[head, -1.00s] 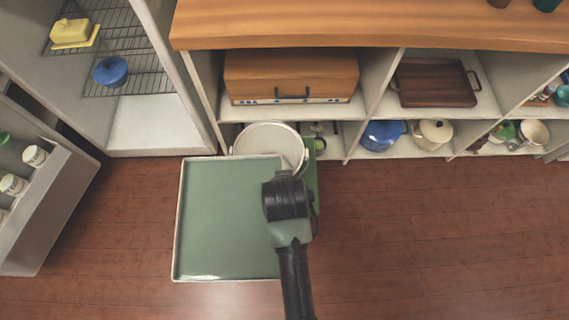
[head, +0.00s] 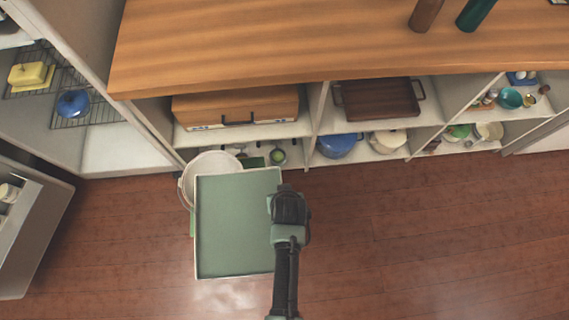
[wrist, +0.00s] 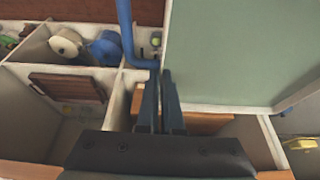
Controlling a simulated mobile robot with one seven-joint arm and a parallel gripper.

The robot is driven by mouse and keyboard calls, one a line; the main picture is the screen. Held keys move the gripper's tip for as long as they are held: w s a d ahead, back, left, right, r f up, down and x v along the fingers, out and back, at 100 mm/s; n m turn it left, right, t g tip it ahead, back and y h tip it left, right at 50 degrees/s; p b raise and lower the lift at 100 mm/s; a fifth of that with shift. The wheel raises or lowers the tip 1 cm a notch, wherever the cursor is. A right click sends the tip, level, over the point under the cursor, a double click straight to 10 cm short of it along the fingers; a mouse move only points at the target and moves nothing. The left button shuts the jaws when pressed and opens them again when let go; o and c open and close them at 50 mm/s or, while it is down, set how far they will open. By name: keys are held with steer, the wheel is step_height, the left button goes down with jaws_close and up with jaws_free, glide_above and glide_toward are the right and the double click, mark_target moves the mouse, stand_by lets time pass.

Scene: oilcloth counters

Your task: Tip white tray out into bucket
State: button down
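The white tray (head: 237,225) has a pale rim and a flat green face, and nothing shows on that face. It is held up at its right side by my gripper (head: 273,204), partly in front of the bucket. In the wrist view the tray (wrist: 240,50) fills the upper right, and my gripper's dark fingers (wrist: 162,82) are close together at its edge, beside a bent blue bar (wrist: 126,28). The white bucket (head: 205,163) stands behind the tray's upper left; its lower part is hidden.
A wooden counter (head: 300,50) with shelves below runs along the back. A brown box (head: 235,107), a dark wooden tray (head: 378,100) and a blue pot (head: 337,145) sit on the shelves. An open door (head: 30,230) stands at the left. The floor at right (head: 450,230) is clear.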

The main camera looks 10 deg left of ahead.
steer(key=shift+r, duration=0.1)
